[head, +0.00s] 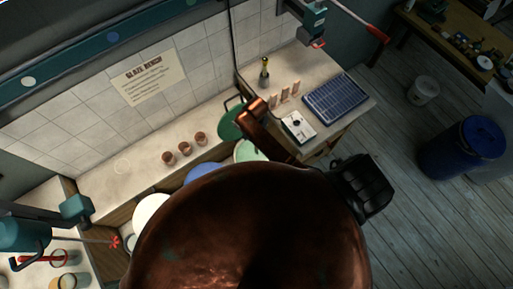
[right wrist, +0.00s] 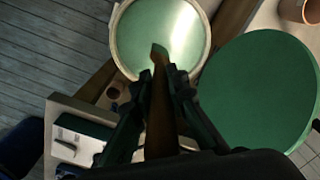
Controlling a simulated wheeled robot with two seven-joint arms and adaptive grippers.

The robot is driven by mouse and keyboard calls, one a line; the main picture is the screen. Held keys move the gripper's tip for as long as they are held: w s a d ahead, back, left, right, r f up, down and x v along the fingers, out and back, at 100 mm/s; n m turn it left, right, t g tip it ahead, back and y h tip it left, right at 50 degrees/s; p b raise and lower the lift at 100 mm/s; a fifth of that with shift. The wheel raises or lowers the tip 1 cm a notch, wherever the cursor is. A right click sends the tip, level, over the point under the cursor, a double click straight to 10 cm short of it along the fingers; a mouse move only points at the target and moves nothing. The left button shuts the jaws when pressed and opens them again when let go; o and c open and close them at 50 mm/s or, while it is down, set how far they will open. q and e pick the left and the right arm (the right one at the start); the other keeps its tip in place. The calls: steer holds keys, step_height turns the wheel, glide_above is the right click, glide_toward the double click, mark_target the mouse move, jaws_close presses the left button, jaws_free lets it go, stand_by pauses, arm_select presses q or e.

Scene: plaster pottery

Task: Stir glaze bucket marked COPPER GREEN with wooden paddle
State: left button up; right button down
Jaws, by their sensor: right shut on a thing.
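The wooden paddle (right wrist: 158,118) runs up the middle of the right wrist view. My right gripper (right wrist: 161,76) is shut on it, with a black finger on each side. The paddle's greenish tip overlaps the bucket of pale green glaze (right wrist: 160,28); I cannot tell whether it touches the glaze. The same bucket (head: 247,152) is partly hidden behind my copper-coloured body in the head view. No COPPER GREEN marking is readable.
A dark green round lid (right wrist: 260,92) stands beside the bucket. A blue bucket (head: 207,173) and a white one (head: 149,209) stand to the left in the head view. Several small terracotta cups (head: 184,148) line the ledge. A blue tray (head: 336,94) lies on the right counter.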

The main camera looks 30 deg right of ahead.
step_height(320, 180, up, 7)
steer(key=shift+r, duration=0.15)
stand_by(0.4)
